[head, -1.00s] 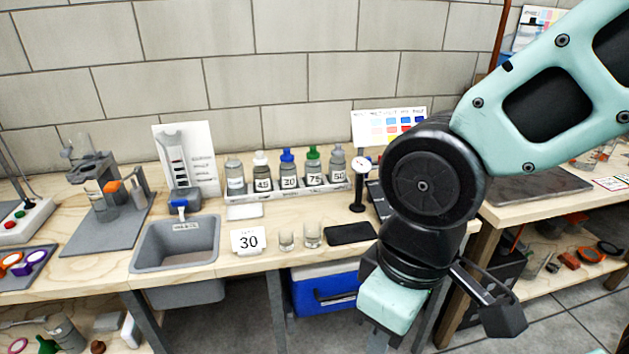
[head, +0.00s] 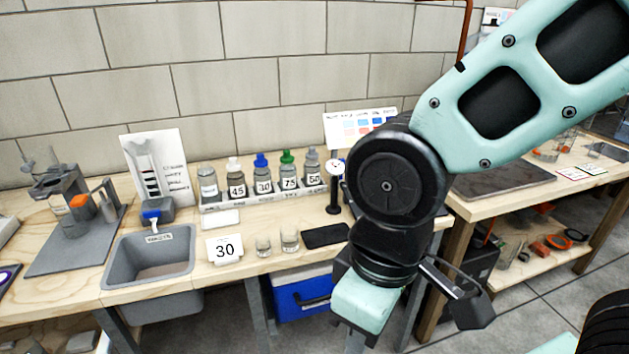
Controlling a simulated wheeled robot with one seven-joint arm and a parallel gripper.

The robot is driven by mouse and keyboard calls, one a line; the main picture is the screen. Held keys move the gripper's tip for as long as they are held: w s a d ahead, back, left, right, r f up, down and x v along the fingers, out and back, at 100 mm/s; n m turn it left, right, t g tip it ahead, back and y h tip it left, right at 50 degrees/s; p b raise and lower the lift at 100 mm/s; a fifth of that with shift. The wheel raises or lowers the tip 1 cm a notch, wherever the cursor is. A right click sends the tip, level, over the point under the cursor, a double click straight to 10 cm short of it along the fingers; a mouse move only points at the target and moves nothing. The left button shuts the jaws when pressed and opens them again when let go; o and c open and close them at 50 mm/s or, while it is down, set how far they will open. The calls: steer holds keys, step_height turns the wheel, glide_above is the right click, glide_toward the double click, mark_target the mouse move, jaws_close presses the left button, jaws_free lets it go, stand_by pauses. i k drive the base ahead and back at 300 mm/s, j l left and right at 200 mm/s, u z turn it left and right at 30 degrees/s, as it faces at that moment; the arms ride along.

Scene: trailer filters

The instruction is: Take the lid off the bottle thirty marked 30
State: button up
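The bottle marked 30 (head: 264,184) stands upright in a white rack (head: 250,201) at the back of the bench. Its blue lid (head: 261,160) is on top. It stands between the bottle marked 45 (head: 237,188), with a white lid, and the bottle marked 75 (head: 288,182), with a green lid. My arm hangs at the right, in front of the bench edge and well apart from the bottle. My gripper is at the arm's lower end; its fingers are not clearly visible, and I see nothing held.
A grey sink (head: 148,270) is at the left. A card reading 30 (head: 225,249), two small glasses (head: 276,242) and a black pad (head: 326,235) stand in front of the rack. A gauge on a stand (head: 333,190) is right of the rack. A blue cooler (head: 303,293) sits under the bench.

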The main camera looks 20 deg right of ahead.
mark_target(261, 162)
steer(key=i+j+u, duration=0.1)
steer(key=i+u, duration=0.25)
steer(key=i+l+u, duration=0.1)
steer(key=i+u, duration=0.25)
steer(key=i, duration=0.2)
steer(key=i+l+u, duration=0.15)
steer(key=i+u, duration=0.2)
steer(key=i, duration=0.1)
